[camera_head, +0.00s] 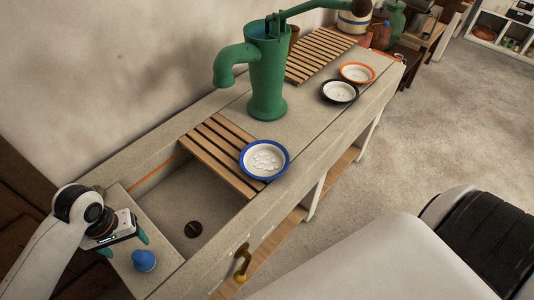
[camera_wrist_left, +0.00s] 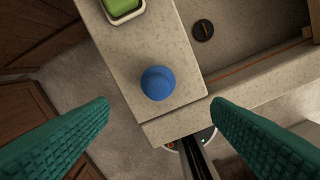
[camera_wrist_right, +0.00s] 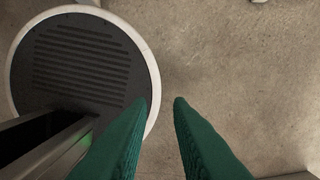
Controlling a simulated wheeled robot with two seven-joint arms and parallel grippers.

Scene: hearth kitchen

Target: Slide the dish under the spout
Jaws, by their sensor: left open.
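A white dish with a blue rim (camera_head: 265,160) sits on the front slatted wooden rack (camera_head: 212,158), which lies across the sink, and holds whitish round bits. The green pump (camera_head: 267,80) stands on the counter behind it. Its spout (camera_head: 226,72) curves out to the left and down, and the dish is apart from it, nearer to me. My left gripper (camera_head: 127,246) is open and empty over the counter's left end, away from the dish, above a blue knob-like object (camera_head: 144,260). My right gripper (camera_wrist_right: 162,101) has its fingers apart, empty, above the floor; the head view does not show it.
The blue object (camera_wrist_left: 157,83) and a green block in a pale tray (camera_wrist_left: 122,8) are on the counter end. The open sink basin (camera_head: 185,205) has a dark drain. A black-rimmed dish (camera_head: 339,91) and an orange-rimmed dish (camera_head: 357,72) stand farther right. A brass tap (camera_head: 241,262) sticks out in front.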

